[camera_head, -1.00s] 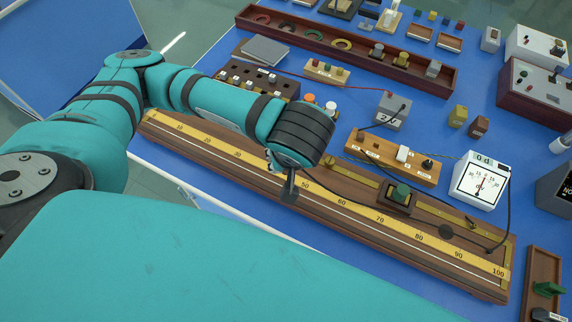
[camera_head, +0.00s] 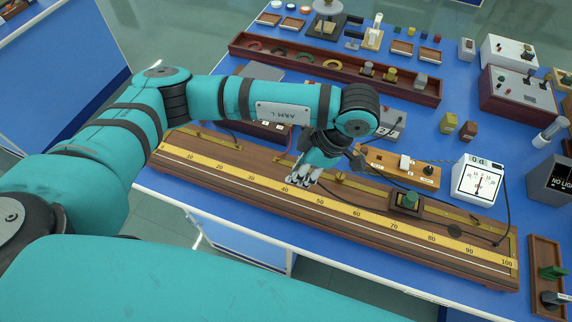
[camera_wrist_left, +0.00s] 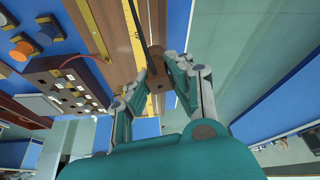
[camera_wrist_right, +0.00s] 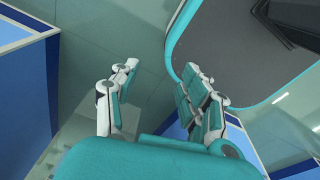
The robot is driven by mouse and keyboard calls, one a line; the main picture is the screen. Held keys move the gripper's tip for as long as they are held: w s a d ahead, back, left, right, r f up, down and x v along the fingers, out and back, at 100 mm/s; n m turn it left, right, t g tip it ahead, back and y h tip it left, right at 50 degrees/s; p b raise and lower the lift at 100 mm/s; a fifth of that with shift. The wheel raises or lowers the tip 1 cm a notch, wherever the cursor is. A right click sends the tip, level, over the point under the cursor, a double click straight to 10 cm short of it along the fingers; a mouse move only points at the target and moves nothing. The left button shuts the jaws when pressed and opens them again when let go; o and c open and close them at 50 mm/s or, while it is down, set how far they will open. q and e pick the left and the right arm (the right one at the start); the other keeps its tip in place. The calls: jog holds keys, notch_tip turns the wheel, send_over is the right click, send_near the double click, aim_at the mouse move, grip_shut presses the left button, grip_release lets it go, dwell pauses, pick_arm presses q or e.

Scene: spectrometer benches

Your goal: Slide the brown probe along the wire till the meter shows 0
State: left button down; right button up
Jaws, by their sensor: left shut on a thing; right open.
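The brown probe (camera_wrist_left: 157,82), a small block with a dark cable, sits between my left fingers in the left wrist view. My left gripper (camera_head: 302,180) is shut on it, low over the wire board near the 40 to 50 marks; the fingers hide the probe in the head view. The yellow scale (camera_head: 375,218) runs the length of the wooden board, with the thin wire along it. The white meter (camera_head: 478,182) has its red needle close to upright; the exact reading is too small to tell. My right gripper (camera_wrist_right: 158,80) is open and empty, outside the head view.
A green-knobbed key (camera_head: 407,201) sits on the board right of my left gripper. A wooden strip with plugs (camera_head: 400,168) and a long parts tray (camera_head: 330,70) lie behind. A black cable runs near the board's right end. A bench edge lies in front.

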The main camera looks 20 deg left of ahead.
pick_arm(q)
jog(key=d+f+n+h, duration=0.3)
jog(key=n, duration=0.6)
jog(key=d+f+n+h, duration=0.3)
jog(key=n, duration=0.7)
jog(key=d+f+n+h, duration=0.2)
jog(key=d+f+n, duration=0.2)
jog(key=n, duration=0.6)
jog(key=shift+d+f+h, duration=0.1)
jog(key=shift+h, duration=0.3)
jog(key=n, duration=0.1)
jog(key=f+n, duration=0.1)
jog(key=n, duration=0.1)
jog(key=shift+d+f+t, duration=0.1)
jog(key=shift+t, duration=0.3)
pick_arm(e)
jog(key=shift+s+a+r, duration=0.25)
jog(key=shift+s+a, duration=0.1)
jog(key=shift+a, duration=0.2)
pick_arm(q)
jog(key=shift+f, duration=0.1)
pick_arm(e)
jog(key=shift+f, duration=0.1)
pick_arm(q)
jog(key=shift+f+b, duration=0.5)
jog(key=shift+b, duration=0.15)
jog(key=shift+d+r, duration=0.1)
jog(key=shift+d, duration=0.5)
pick_arm(e)
jog(key=shift+f, duration=0.35)
